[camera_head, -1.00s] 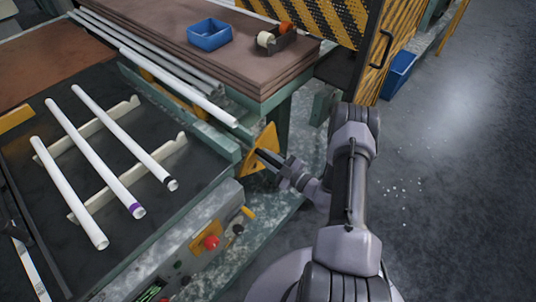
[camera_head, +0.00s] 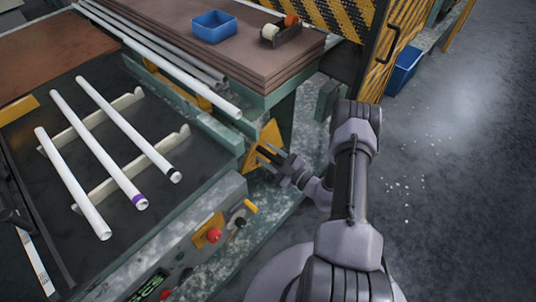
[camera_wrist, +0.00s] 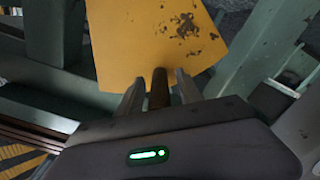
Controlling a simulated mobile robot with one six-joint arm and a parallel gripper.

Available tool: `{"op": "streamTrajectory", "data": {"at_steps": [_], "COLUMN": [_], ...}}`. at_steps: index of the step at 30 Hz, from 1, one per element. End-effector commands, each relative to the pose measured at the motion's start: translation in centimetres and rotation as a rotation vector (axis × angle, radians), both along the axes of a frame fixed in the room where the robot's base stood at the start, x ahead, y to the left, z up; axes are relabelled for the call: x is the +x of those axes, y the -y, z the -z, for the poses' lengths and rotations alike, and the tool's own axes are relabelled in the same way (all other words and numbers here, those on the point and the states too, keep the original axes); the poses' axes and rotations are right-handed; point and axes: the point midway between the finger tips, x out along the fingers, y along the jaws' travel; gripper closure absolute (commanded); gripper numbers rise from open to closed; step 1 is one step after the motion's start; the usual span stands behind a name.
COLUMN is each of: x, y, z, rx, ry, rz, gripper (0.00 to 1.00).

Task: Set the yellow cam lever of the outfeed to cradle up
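A yellow plate (camera_head: 267,140) with worn dark patches stands on the machine's near side, below the tubing shelf. It fills the upper middle of the wrist view (camera_wrist: 150,40). My gripper (camera_head: 264,155) is right in front of this plate with its fingers spread. In the wrist view a dark brown rod (camera_wrist: 160,88) lies between the two fingers, with a gap on each side. I cannot tell whether the rod is fixed to the plate. A small yellow-tipped handle (camera_head: 250,206) sits on the control panel, apart from my gripper. I cannot tell which yellow part is the cam lever.
Three white tubes rest on pale cradle rails (camera_head: 106,187) at left. A red button (camera_head: 214,235) is on the panel. Grey tubes (camera_head: 180,65) lie along the brown stack's edge. A blue bin (camera_head: 214,26) stands on the stack. Open floor (camera_head: 440,160) lies at right.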

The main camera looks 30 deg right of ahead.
Motion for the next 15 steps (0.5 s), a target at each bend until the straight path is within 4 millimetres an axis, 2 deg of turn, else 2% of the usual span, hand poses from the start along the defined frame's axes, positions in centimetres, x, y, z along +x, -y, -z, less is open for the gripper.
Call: {"op": "streamTrajectory", "data": {"at_steps": [4,7,11,15], "x": [-0.1,-1.0,-3.8,-7.5], "y": [0.1,0.5,1.6,2.9], "z": [0.0,-0.1,-0.3,-0.3], "rx": [0.000,-0.001,0.002,0.003], "ry": [0.000,-0.001,-0.002,-0.001], "rz": [0.000,0.003,0.006,0.009], "gripper": [0.57,0.57,0.57,0.57]}}
